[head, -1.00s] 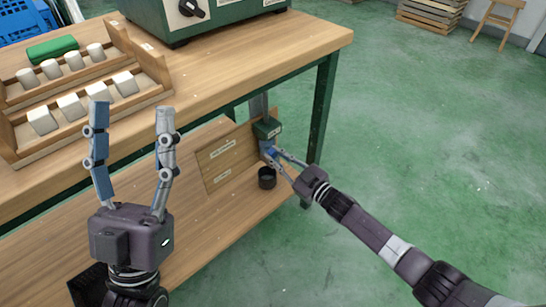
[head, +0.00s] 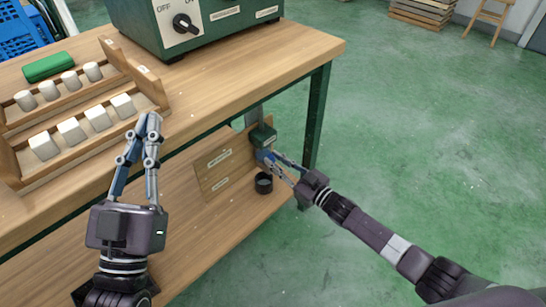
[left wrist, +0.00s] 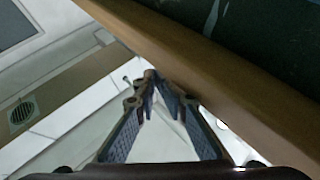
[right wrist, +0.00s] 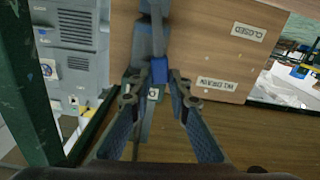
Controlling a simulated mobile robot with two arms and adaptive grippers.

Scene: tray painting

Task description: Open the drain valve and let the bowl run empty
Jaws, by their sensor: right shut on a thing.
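The drain valve is a green block (head: 263,136) on a grey pipe under the bench, with a blue lever (head: 265,155) at its lower side. My right gripper (head: 271,161) is shut on the blue lever. In the right wrist view the blue lever (right wrist: 160,70) shows between my right fingertips (right wrist: 155,85). A small dark cup (head: 264,184) stands open on the lower shelf, just below the valve. My left gripper (head: 151,121) is shut and empty, raised over the bench's front edge; its fingertips meet in the left wrist view (left wrist: 152,78). The bowl is not in view.
A wooden board (head: 226,166) with two labels, one reading CLOSED (right wrist: 249,32), stands beside the valve. The bench top (head: 225,90) carries a green box with an OFF/ON knob (head: 186,23) and a wooden rack (head: 89,142) of white pieces.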

